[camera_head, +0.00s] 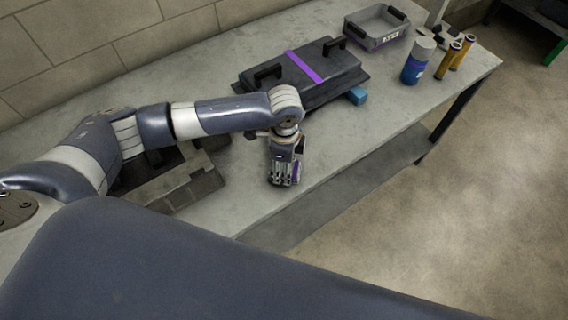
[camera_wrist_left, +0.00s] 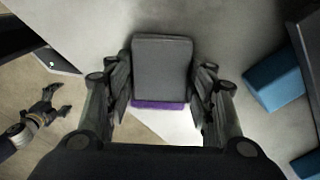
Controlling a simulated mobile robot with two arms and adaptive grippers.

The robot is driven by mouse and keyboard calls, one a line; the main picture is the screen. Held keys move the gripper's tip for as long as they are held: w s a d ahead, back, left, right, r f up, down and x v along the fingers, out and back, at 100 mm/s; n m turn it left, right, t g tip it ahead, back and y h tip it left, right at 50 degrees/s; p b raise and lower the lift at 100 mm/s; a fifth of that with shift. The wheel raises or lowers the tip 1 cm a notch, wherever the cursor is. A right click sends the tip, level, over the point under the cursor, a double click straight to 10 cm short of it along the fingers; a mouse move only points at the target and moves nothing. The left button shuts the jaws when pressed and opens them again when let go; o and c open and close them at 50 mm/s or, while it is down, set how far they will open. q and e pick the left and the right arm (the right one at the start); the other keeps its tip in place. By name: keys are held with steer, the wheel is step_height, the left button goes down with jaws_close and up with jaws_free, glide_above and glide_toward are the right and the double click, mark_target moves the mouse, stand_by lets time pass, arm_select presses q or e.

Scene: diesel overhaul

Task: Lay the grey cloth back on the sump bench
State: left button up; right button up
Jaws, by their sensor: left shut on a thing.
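The grey cloth (camera_wrist_left: 162,68) looks like a folded grey block with a purple edge in the left wrist view. My left gripper (camera_head: 284,180) is shut on it, with a finger on each side. In the head view the gripper points down over the front part of the grey bench (camera_head: 345,150), and only a bit of purple (camera_head: 297,172) shows at its fingers. I cannot tell whether the cloth touches the bench top. My right gripper (camera_wrist_left: 58,100) shows at the left of the left wrist view, fingers apart and empty, over the floor.
A black cover with a purple stripe (camera_head: 303,65) lies behind the gripper, with a blue block (camera_head: 357,95) beside it. A grey bin (camera_head: 377,27), a blue canister (camera_head: 417,62) and yellow cylinders (camera_head: 455,55) stand farther right. The bench front right of the gripper is clear.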

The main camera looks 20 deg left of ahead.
arm_select(q)
steer(key=shift+f, duration=0.1)
steer(key=o, duration=1)
steer(key=shift+o, duration=0.2)
step_height(320, 180, up, 12)
steer(key=b, duration=0.1)
steer(key=shift+b, duration=0.4)
